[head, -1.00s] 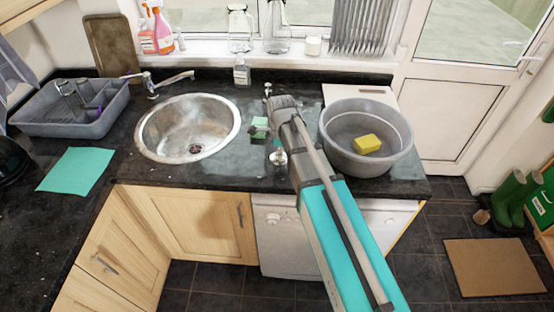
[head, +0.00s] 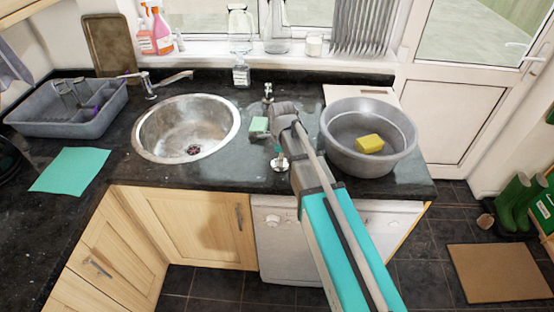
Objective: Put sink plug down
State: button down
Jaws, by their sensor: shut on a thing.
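The sink plug (head: 280,163), a small round silvery disc, is at the tip of my gripper (head: 279,150), near the front of the dark worktop right of the sink. My gripper points down and is shut on the plug. I cannot tell whether the plug touches the worktop. The round steel sink (head: 187,128) is left of my gripper, with its drain hole (head: 193,150) uncovered. My arm hides part of the worktop to the right.
A green and white sponge (head: 259,126) lies left of my gripper. A grey basin (head: 334,149) holding a yellow sponge (head: 369,143) stands close on the right. A small metallic object (head: 268,92) is behind. Wet-looking worktop (head: 246,155) is free between sink and gripper.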

jog(key=shift+f, duration=0.2)
jog(key=c, duration=0.5)
grip_release()
jog(key=shift+r, duration=0.25)
notch_tip(320, 180, up, 12)
jog(key=p, duration=1.2)
jog(key=shift+d, duration=0.1)
dwell(0.3)
